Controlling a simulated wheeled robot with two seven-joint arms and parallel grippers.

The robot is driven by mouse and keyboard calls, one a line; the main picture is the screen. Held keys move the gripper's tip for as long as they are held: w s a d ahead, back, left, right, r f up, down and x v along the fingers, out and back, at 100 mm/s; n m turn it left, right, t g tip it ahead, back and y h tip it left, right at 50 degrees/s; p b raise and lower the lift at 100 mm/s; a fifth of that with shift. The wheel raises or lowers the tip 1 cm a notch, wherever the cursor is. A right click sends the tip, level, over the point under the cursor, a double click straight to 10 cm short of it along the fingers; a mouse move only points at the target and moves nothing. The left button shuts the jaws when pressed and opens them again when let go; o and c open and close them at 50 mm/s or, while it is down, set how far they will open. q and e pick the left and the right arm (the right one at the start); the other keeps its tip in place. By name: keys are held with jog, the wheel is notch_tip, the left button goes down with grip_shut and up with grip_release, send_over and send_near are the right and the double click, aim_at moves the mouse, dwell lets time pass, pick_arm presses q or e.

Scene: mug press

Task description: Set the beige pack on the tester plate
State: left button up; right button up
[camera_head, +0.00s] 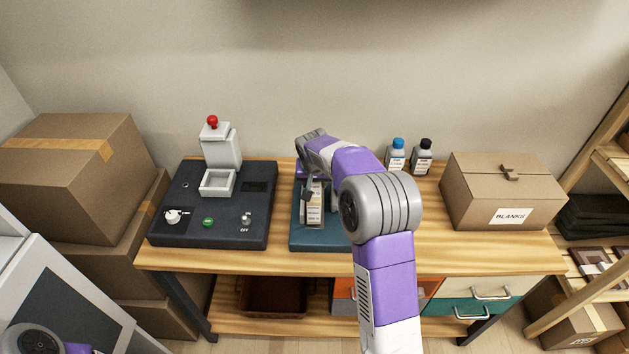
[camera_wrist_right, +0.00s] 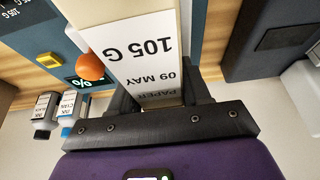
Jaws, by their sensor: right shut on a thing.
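The beige pack (camera_head: 315,205) has a white label, and my right gripper (camera_head: 309,186) is shut on it. In the right wrist view the label on the pack (camera_wrist_right: 140,60) reads 105 G, 09 MAY, PAPER, upside down, between the two dark fingers. The blue-teal tester (camera_head: 305,242) lies beneath the pack on the bench. The tester's panel (camera_wrist_right: 48,40) shows in the wrist view beside an orange knob (camera_wrist_right: 90,67) and a small % display. The tester plate is hidden by the pack and my arm. I cannot tell whether the pack touches it. My left gripper is out of view.
A black press unit (camera_head: 225,228) with a red-knobbed post stands left on the wooden bench (camera_head: 440,255). Two bottles (camera_head: 398,150), blue-capped and black-capped, stand behind my arm. A cardboard BLANKS box (camera_head: 500,190) is at the right. Cartons (camera_head: 75,180) stack at far left.

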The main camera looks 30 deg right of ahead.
jog(key=shift+f+b, duration=0.4)
jog(key=shift+f, duration=0.15)
jog(key=o, duration=1.1)
jog(key=shift+c, duration=0.2)
jog(key=shift+p+v, duration=2.85)
jog(key=shift+v, duration=2.65)
